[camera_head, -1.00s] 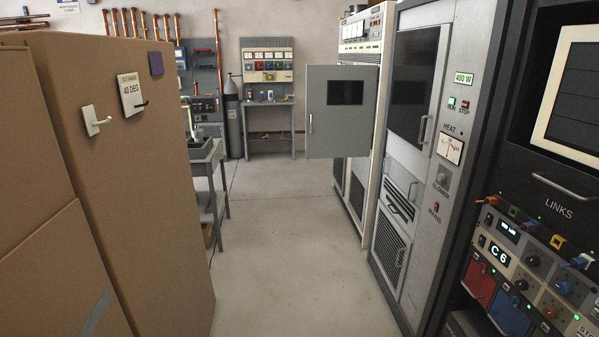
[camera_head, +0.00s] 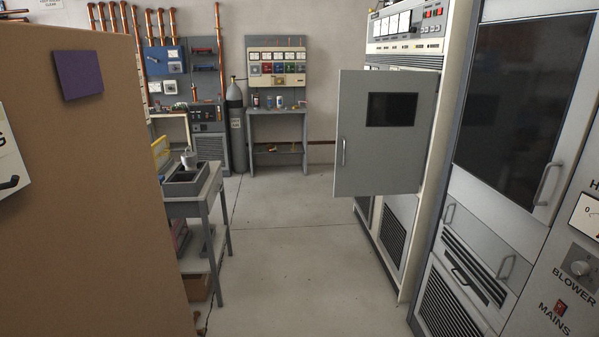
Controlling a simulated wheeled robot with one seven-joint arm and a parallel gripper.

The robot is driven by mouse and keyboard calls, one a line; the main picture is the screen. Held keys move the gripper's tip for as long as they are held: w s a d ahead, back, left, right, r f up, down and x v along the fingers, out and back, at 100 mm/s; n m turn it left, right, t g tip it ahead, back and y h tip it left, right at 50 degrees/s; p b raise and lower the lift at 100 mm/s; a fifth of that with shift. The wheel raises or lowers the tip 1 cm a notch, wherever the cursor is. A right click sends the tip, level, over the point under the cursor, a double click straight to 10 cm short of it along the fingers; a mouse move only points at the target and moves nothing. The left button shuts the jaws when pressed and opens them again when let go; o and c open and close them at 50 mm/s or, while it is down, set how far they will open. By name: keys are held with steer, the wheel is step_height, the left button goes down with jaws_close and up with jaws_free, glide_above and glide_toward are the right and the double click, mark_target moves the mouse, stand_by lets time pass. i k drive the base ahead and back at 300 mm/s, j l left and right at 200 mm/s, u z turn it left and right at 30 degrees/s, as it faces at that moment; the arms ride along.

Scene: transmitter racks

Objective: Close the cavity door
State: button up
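A grey door (camera_head: 388,155) with a dark window and a vertical handle (camera_head: 344,151) on its left side stands swung open into the aisle. It juts out from the cream transmitter rack (camera_head: 430,95) on the right, and looks like the cavity door. The opening behind it is hidden from this angle. My gripper is not in view.
A brown cardboard-coloured block (camera_head: 90,190) fills the left side. Behind it stands a grey cart (camera_head: 214,190). A nearer grey cabinet (camera_head: 470,215) with a dark door is on the right. The floor aisle (camera_head: 290,270) between is clear. A gas cylinder (camera_head: 236,130) and bench (camera_head: 278,112) stand at the back.

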mark_target(384, 117)
steer(key=i+j+z, duration=0.15)
steer(key=i, duration=0.35)
steer(key=i+j+z, duration=0.2)
steer(key=i, duration=0.25)
steer(key=i+j+z, duration=0.15)
steer(key=i, duration=0.35)
